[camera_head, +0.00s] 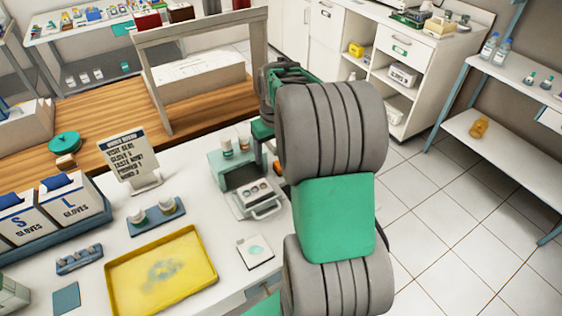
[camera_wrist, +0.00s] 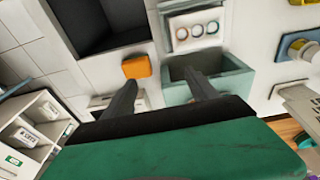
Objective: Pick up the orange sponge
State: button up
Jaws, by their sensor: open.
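The orange sponge (camera_wrist: 137,67) shows in the wrist view as a small block on the white surface, between a dark open bin and a teal box. My gripper (camera_wrist: 163,84) is open and empty, its two dark fingers reaching toward that surface. The sponge lies just beyond the left finger's tip, left of the middle of the finger gap, with no visible contact.
The teal box (camera_wrist: 235,83) sits beyond the right finger, and the dark bin (camera_wrist: 92,22) is beyond the sponge. In the head view, a yellow tray (camera_head: 120,285), a sign (camera_head: 122,160) and glove boxes (camera_head: 75,208) stand on the counter left of my arm.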

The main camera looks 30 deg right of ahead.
jog(key=d+f, duration=0.1)
jog(key=d, duration=0.1)
jog(key=d+f, duration=0.1)
jog(key=w+d+f, duration=0.1)
jog(key=d, duration=0.1)
jog(key=shift+d, duration=0.3)
jog(key=f, duration=0.2)
jog(key=f+p, duration=0.1)
jog(key=f, duration=0.2)
jog(key=f+p, duration=0.1)
jog(key=f, duration=0.2)
jog(key=shift+w, duration=0.4)
jog(key=shift+r, duration=0.1)
jog(key=shift+c, duration=0.6)
jog(key=c, duration=1)
